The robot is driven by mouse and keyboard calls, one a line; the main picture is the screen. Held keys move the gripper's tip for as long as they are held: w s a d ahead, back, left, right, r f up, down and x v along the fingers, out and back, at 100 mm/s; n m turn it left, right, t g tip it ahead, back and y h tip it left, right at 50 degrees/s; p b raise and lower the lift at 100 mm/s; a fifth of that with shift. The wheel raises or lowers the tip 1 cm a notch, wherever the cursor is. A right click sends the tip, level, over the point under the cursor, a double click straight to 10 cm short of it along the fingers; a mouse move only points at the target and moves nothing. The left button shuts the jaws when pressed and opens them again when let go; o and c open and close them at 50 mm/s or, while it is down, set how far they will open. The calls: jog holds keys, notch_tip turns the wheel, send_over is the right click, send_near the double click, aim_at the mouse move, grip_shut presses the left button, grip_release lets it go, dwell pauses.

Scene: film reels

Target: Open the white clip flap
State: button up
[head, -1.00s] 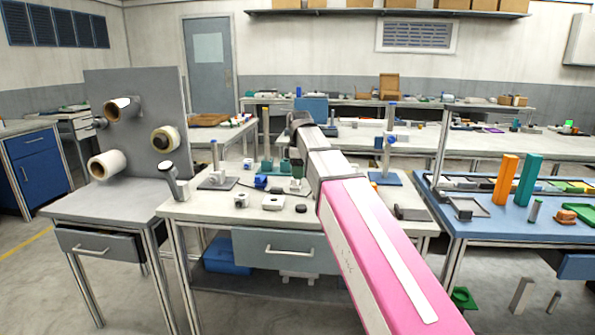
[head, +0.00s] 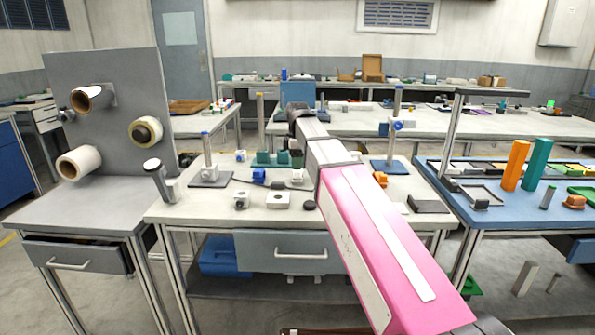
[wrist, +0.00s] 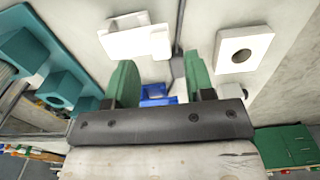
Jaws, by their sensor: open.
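My gripper (wrist: 160,88) is open, with its two green fingers apart and nothing held between them. In the head view my gripper (head: 296,158) hangs over the middle bench, partly hidden by my arm. A white notched piece (wrist: 135,38) lies beyond the left finger in the wrist view. I cannot tell for certain whether it is the clip flap. A white square block with a dark round hole (wrist: 243,48) lies beyond the right finger. A small blue part (wrist: 155,93) shows in the gap between the fingers, apart from them.
A teal block piece (wrist: 62,88) lies left in the wrist view. White blocks (head: 278,200) stand near the front of the middle bench (head: 195,218). A grey board with rolls (head: 112,125) stands left; a blue-topped bench (head: 520,225) is right. The front right bench top is partly clear.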

jog(key=shift+f, duration=1.8)
grip_shut()
jog(key=shift+w+r+g, duration=0.35)
jog(key=shift+w+g, duration=0.05)
jog(key=shift+g, duration=0.1)
jog(key=shift+w+r+g, duration=0.15)
jog(key=shift+r+g, duration=0.35)
jog(key=shift+g, duration=0.5)
